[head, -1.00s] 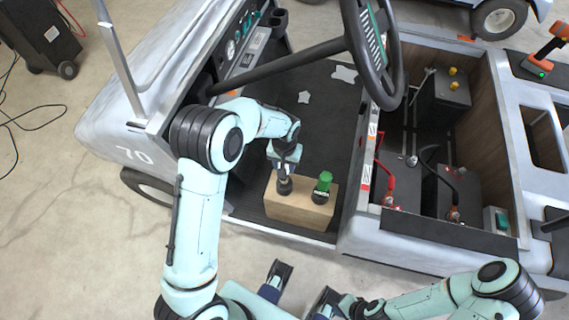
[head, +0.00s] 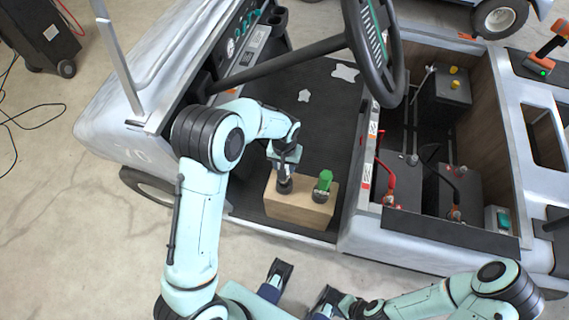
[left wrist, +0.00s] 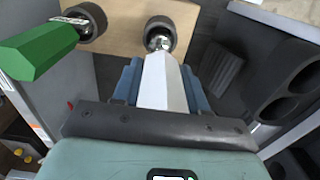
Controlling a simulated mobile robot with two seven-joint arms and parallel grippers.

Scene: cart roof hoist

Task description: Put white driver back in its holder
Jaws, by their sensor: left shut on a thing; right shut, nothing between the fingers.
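The white driver (left wrist: 166,82) is in my left gripper, between its blue fingers (left wrist: 163,84) in the left wrist view. Its metal collar shows within the opening of a black ring holder (left wrist: 161,29); I cannot tell how deep it sits. The ring is on a wooden block (head: 300,207) on the cart floor. In the head view my left gripper (head: 286,168) is above the block's left ring and mostly hides the driver. A green driver (head: 324,182) stands in the other ring. My right gripper (head: 343,302) is shut and empty, low and outside the cart.
The steering wheel (head: 378,50) and its column (head: 280,67) rise behind the block. Dark floor mat (head: 325,110) lies open beyond it. A battery bay (head: 425,150) with red and black handles is at the right. Cup holders (left wrist: 285,95) show in the left wrist view.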

